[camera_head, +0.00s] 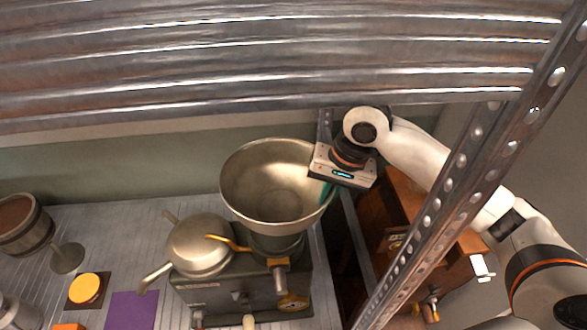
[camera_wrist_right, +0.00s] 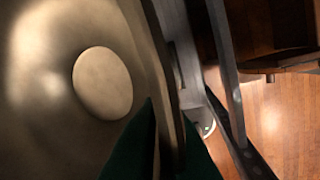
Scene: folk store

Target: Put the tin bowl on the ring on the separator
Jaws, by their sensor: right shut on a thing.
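The tin bowl (camera_head: 265,182) is a wide metal bowl in the head view, over the right part of the separator (camera_head: 240,292). My right gripper (camera_head: 326,192) is at the bowl's right rim, shut on it. In the right wrist view, the dark green fingers (camera_wrist_right: 165,150) straddle the bowl wall, and the bowl's inside with its pale round bottom (camera_wrist_right: 102,83) fills the left. A dark round part of the separator shows right below the bowl. The ring is hidden or cannot be told apart, so I cannot tell whether the bowl touches it. My left gripper is not in view.
A domed metal pot (camera_head: 200,246) with a spout stands left of the bowl. A wooden bucket (camera_head: 24,224), a yellow disc (camera_head: 86,288) and a purple sheet (camera_head: 132,310) lie further left. A riveted metal post (camera_head: 440,215) crosses before my right arm. A wooden cabinet (camera_head: 400,205) stands right.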

